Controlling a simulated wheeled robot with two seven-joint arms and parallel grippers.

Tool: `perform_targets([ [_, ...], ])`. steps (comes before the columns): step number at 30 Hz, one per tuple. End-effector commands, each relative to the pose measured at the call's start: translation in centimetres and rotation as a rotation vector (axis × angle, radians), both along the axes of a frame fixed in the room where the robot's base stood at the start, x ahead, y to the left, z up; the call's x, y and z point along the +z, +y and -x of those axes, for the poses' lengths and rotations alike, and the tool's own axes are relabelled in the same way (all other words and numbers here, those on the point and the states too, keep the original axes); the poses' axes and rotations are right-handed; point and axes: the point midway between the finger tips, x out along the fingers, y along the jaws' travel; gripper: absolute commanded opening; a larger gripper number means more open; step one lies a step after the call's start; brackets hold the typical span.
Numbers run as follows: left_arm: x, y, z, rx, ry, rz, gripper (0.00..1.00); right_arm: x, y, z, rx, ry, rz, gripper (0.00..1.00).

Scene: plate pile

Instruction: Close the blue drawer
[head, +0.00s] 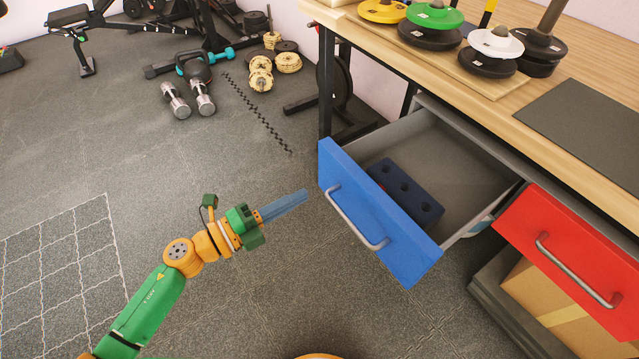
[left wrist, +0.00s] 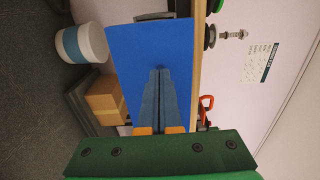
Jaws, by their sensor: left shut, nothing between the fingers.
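The blue drawer (head: 370,208) stands pulled well out from under the wooden table. Its front has a curved grey handle (head: 357,220), and a dark blue block with holes (head: 405,190) lies inside. My left gripper (head: 305,193) has its blue fingers shut and empty. The fingertips point at the left end of the drawer front, with a small gap in the head view. In the left wrist view the shut fingers (left wrist: 160,72) overlap the blue front (left wrist: 135,55); whether they touch it I cannot tell. My right gripper is not in view.
A red drawer (head: 575,260) sits to the right, above a cardboard box (head: 545,300). Weight plates (head: 490,50) stand on the wooden table (head: 590,75). Dumbbells (head: 190,98) lie on the floor at the back left. The floor around my left arm is clear.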

Motion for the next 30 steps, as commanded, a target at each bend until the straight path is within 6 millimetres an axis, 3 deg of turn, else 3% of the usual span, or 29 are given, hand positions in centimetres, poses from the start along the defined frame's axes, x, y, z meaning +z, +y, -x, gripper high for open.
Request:
perform_targets([
  [3,0.2,-2.1,-1.5,0.000,-0.002,0.003,0.00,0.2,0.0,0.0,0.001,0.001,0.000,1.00],
  [9,0.0,-4.3,-3.2,0.002,0.000,0.003,0.00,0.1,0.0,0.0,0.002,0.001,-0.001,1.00],
  [30,-0.1,-5.4,-4.0,0.002,0.002,0.001,0.00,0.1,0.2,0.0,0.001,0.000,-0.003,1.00],
])
